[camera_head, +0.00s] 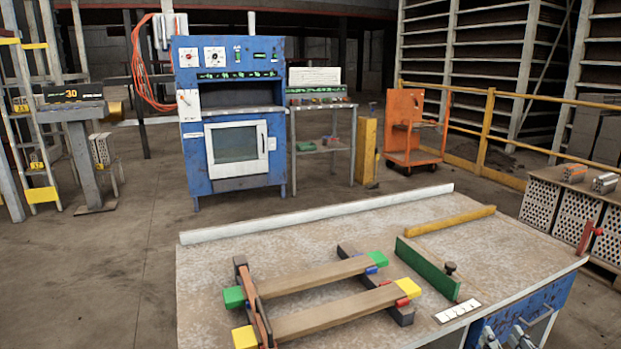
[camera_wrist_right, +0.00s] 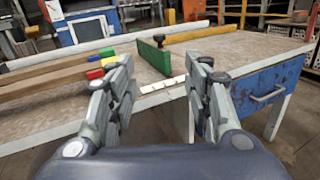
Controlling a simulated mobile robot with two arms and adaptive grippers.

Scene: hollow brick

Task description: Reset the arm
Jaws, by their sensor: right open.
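My right gripper (camera_head: 508,339) shows at the bottom edge of the head view, in front of the blue side of the workbench (camera_head: 340,220). In the right wrist view its two fingers (camera_wrist_right: 162,88) stand wide apart with nothing between them. The bench edge and a white marked strip lie beyond the fingers. My left gripper is in neither view. On the bench lies a wooden frame (camera_head: 318,277) of two long bars across two dark end pieces, with green, yellow, blue and red blocks at its corners. The right gripper is apart from it.
A green upright plate (camera_head: 428,268), a yellow bar (camera_head: 449,221), a white rail (camera_head: 320,214) and the white marked strip (camera_head: 457,311) are on the bench. A blue oven (camera_head: 232,130) stands behind. Hollow bricks (camera_head: 577,214) are stacked at right.

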